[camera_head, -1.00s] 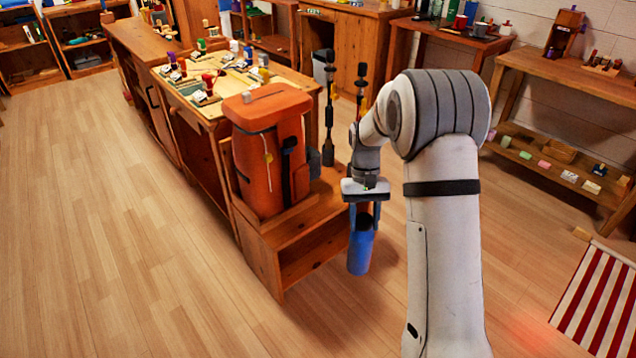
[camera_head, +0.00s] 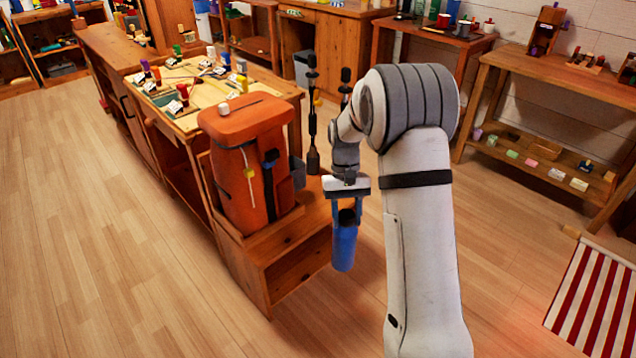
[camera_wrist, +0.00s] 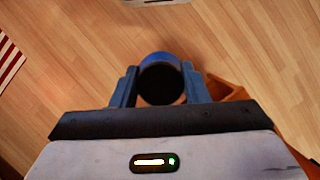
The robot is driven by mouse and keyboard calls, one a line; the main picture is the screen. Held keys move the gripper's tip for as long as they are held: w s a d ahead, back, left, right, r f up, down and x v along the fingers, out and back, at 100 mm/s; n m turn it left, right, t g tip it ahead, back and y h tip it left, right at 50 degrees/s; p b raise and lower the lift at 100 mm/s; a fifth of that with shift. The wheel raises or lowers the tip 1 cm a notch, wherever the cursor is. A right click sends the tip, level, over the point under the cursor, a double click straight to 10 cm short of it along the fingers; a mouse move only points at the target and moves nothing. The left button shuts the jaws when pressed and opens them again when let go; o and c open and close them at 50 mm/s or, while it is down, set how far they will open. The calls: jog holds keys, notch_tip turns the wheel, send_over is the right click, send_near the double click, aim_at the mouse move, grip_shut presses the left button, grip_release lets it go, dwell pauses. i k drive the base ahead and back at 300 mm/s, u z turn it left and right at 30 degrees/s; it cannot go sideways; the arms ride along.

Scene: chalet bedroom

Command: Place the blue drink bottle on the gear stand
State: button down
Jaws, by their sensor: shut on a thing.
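The blue drink bottle (camera_head: 344,248) hangs upright in my gripper (camera_head: 346,208), which is shut on it near its dark cap. In the wrist view the bottle (camera_wrist: 161,62) shows from above, its round black cap between the two fingers of my gripper (camera_wrist: 160,84). The gear stand seems to be the low wooden stand (camera_head: 290,262) that holds an orange backpack (camera_head: 250,165) and dark upright poles (camera_head: 312,120). The bottle is in front of the stand's right end in the head view; I cannot tell whether it is over the stand or beside it.
A long wooden bench (camera_head: 185,100) with small tools and bottles runs behind the backpack. A wooden shelf table (camera_head: 560,90) stands at the right. A red-striped mat (camera_head: 597,300) lies at the lower right. The floor at the left is clear.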

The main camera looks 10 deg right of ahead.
aim_at(325, 208)
jog(key=u, duration=0.05)
jog(key=i, duration=1.25)
